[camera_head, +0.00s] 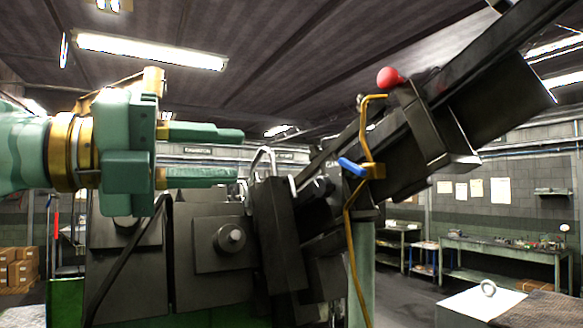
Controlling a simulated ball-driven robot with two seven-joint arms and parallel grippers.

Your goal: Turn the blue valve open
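The blue valve handle (351,167) shows right of centre. It is a small blue lever on a brass-yellow fitting (374,171), set on a thin yellow pipe (350,225) that runs up the dark machine. The lever points to the left and slightly up. My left gripper (240,155) comes in from the left, with its two green fingers apart, one above the other, and pointing right. Nothing is between the fingers. In the picture the fingertips are to the left of the lever, with a clear gap. My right gripper is not in the view.
The dark bolt former (225,245) fills the lower middle. Its slanted black arm (440,110) rises to the upper right, with a red ball knob (390,77) above the valve. A curved metal handle (264,158) stands between my fingertips and the lever. A workbench (500,246) is at the back right.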

